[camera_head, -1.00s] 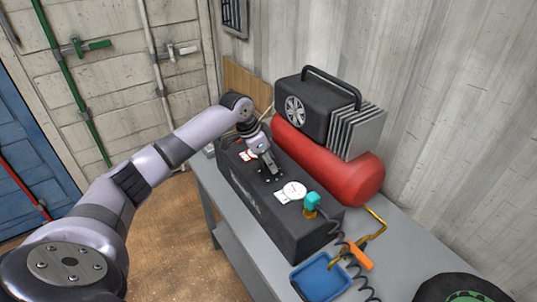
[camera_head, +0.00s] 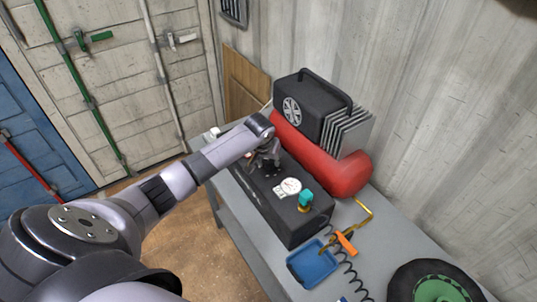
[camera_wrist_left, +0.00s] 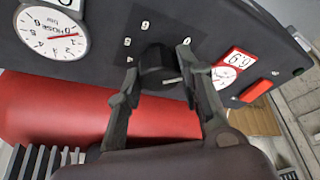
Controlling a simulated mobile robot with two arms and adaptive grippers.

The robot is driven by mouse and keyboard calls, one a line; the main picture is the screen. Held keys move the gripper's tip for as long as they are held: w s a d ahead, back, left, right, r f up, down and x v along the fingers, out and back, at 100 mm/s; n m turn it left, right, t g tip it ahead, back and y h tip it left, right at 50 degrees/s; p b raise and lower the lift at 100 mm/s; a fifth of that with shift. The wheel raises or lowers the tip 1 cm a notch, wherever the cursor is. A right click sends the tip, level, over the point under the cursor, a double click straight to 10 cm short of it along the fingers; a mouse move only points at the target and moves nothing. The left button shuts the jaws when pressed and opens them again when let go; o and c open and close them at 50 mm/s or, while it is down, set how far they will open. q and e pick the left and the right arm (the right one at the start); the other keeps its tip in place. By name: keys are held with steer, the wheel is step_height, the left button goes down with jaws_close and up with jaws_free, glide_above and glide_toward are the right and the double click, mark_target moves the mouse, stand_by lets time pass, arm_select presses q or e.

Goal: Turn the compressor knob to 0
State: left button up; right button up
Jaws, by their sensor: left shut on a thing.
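The compressor (camera_head: 346,174) has a red tank and a black control box (camera_head: 293,226) on a grey workbench. In the left wrist view, the black knob (camera_wrist_left: 154,60) sits on the panel among small white numbers. My left gripper (camera_wrist_left: 160,68) is shut on the knob, a finger on either side. A pale mark shows at the knob's edge near the right finger; I cannot tell which number it points to. In the head view, my left gripper (camera_head: 269,163) is over the box and mostly hides the knob. My right gripper is not in view.
A white gauge (camera_head: 290,187) and teal fitting (camera_head: 306,198) stand on the box near the gripper. A blue tray (camera_head: 313,262), an orange-handled air tool (camera_head: 346,243) with coiled hose, and a green-hubbed wheel (camera_head: 440,291) are at the front. A corrugated wall stands behind.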

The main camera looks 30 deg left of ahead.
arm_select(q)
steer(key=shift+w+r+n+y, duration=0.15)
steer(key=shift+n+y, duration=0.15)
steer(key=shift+n, duration=0.3)
steer(key=o, duration=1.2)
steer(key=shift+c, duration=0.2)
steer(key=v, duration=1.2)
